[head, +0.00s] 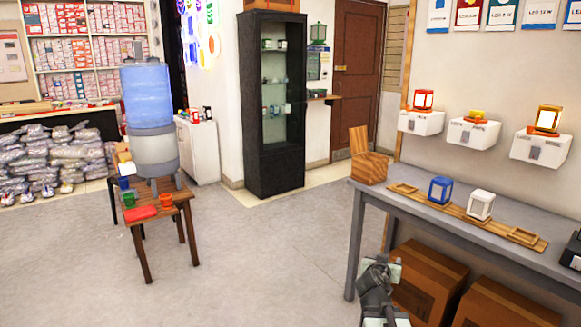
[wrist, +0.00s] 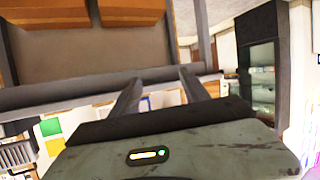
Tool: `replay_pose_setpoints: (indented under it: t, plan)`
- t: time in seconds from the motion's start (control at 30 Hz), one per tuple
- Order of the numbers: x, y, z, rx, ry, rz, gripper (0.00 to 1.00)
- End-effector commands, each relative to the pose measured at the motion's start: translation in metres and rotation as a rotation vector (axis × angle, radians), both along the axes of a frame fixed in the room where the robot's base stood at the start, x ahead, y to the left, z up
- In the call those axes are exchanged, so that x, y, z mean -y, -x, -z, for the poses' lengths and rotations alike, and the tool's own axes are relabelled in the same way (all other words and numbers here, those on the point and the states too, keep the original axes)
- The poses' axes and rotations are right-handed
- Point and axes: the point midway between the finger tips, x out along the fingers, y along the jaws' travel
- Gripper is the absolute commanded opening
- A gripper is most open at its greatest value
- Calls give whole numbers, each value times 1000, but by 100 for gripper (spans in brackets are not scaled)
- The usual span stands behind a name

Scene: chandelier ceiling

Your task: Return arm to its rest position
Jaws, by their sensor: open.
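My gripper (head: 382,270) shows at the bottom of the head view, low in front of the grey table's left end. In the wrist view its two dark fingers (wrist: 160,82) stand apart with nothing between them, so it is open and empty. The wrist view looks upside down, with the table's underside and cardboard boxes at its top. The arm behind the gripper is cut off by the bottom edge of the head view.
The grey table (head: 400,205) bears a blue lantern (head: 440,190), a white lantern (head: 480,205) and a wooden box (head: 369,168). Cardboard boxes (head: 428,280) stand underneath. A wooden side table (head: 183,195) with a water dispenser (head: 148,95) is at left. The middle floor is clear.

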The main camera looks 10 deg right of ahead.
Motion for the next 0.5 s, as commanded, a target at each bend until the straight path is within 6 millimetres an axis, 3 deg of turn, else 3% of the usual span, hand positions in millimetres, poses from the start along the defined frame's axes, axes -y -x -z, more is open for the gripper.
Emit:
replay_pose_setpoints:
  t: [0.03,0.1,0.2,0.33,0.5]
  plan:
    - [-40,2,24,-91,-61,-15,54]
    - [-82,16,58,-242,-138,-33,54]
    - [-130,45,98,-456,-231,-81,54]
    - [-171,93,134,-727,-344,-165,54]
    - [-215,158,154,-1055,-448,-365,54]
